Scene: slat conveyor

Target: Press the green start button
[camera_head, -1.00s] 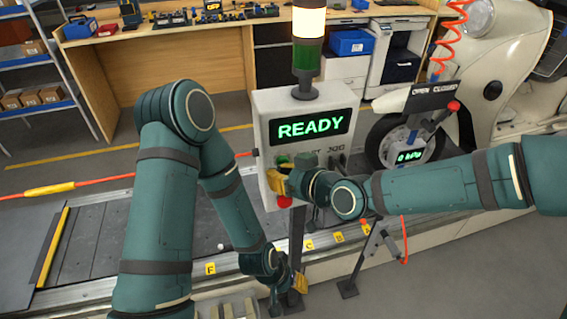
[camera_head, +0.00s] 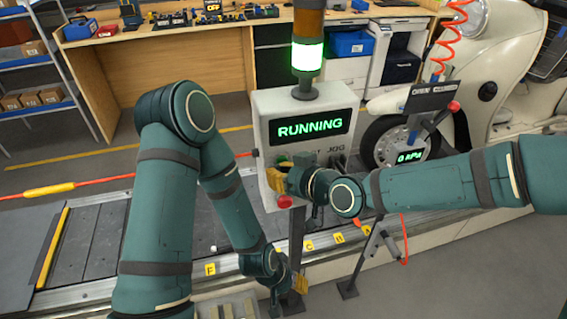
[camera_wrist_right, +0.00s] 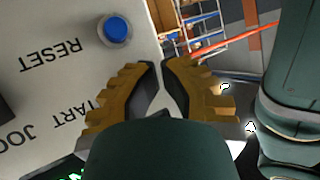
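The control box (camera_head: 262,108) stands in the middle of the head view. Its display (camera_head: 310,128) reads "RUNNING", and the lower section of the stack light (camera_head: 307,57) glows green. A bit of the green start button (camera_head: 282,159) seems to show just above my right gripper (camera_head: 277,180), which is at the panel's left side. In the right wrist view the yellow fingers (camera_wrist_right: 161,66) have their tips together, with nothing visible between them. They cover the start button's spot beside the partly hidden "START" label. My left gripper (camera_head: 293,284) hangs low by the conveyor's front edge; its opening is unclear.
A red button (camera_head: 284,201) sits below my right gripper. A blue reset button (camera_wrist_right: 115,30) shows in the right wrist view. The slat conveyor (camera_head: 95,235) runs behind my left arm. A cream scooter (camera_head: 520,90) stands at the right.

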